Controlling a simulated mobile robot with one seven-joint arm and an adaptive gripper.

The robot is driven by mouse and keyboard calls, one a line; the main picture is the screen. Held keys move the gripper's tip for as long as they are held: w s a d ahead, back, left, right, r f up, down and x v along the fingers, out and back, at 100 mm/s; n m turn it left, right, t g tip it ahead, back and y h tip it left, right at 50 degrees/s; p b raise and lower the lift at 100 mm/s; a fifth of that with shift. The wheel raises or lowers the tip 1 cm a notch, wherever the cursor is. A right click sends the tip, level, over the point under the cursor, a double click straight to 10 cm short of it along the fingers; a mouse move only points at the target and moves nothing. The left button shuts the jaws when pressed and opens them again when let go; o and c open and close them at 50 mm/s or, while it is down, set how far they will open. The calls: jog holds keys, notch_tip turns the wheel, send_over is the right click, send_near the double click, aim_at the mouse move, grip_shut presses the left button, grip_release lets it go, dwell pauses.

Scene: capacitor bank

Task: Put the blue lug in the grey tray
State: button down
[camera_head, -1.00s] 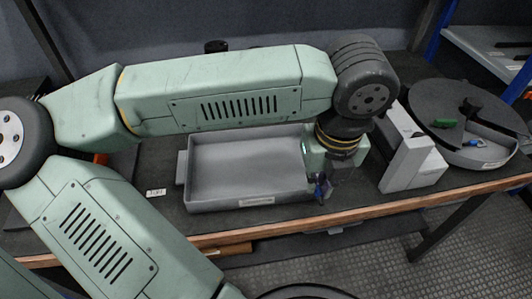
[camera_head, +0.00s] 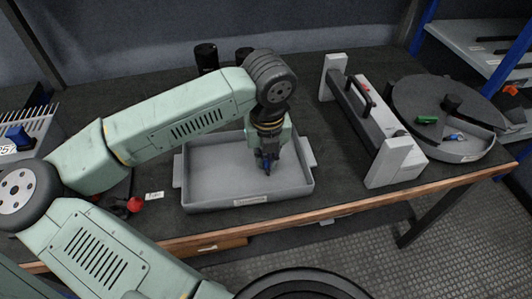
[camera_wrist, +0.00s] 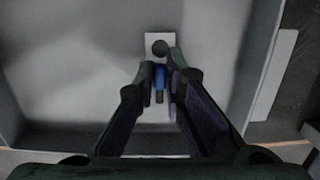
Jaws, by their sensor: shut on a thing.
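My gripper (camera_head: 267,163) is shut on the blue lug (camera_wrist: 160,76). In the wrist view, the lug's blue part is between the fingertips, and a pale flat plate with a dark round hole extends beyond them. The grey tray (camera_head: 215,191) is a shallow box on the bench, with a label on its front wall. My gripper points down within the tray's outline, right of its middle. The wrist view shows the tray floor (camera_wrist: 85,60) beneath the lug. The gap between the lug and the floor is hard to judge.
Right of the tray stands a light grey frame with a black handle (camera_head: 362,92). Beyond it, a round dark turntable (camera_head: 425,95) carries a green piece (camera_head: 427,120) and a small blue piece (camera_head: 455,136). Black cylinders (camera_head: 206,57) stand behind. A red knob (camera_head: 134,204) is at left.

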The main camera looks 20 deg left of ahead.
aim_at(267, 167)
jog(key=shift+f+b, duration=0.5)
jog(key=shift+b, duration=0.3)
jog(key=c, duration=1.7)
grip_release()
jog(key=shift+r, duration=0.15)
jog(key=shift+r+p, duration=0.55)
jog(key=shift+p, duration=0.4)
jog(key=r, duration=0.4)
jog(key=s+r+b, duration=0.1)
jog(key=r, duration=0.6)
jog(key=shift+s+d+r, duration=0.15)
jog(key=shift+d+r, duration=0.15)
jog(key=shift+d, duration=0.1)
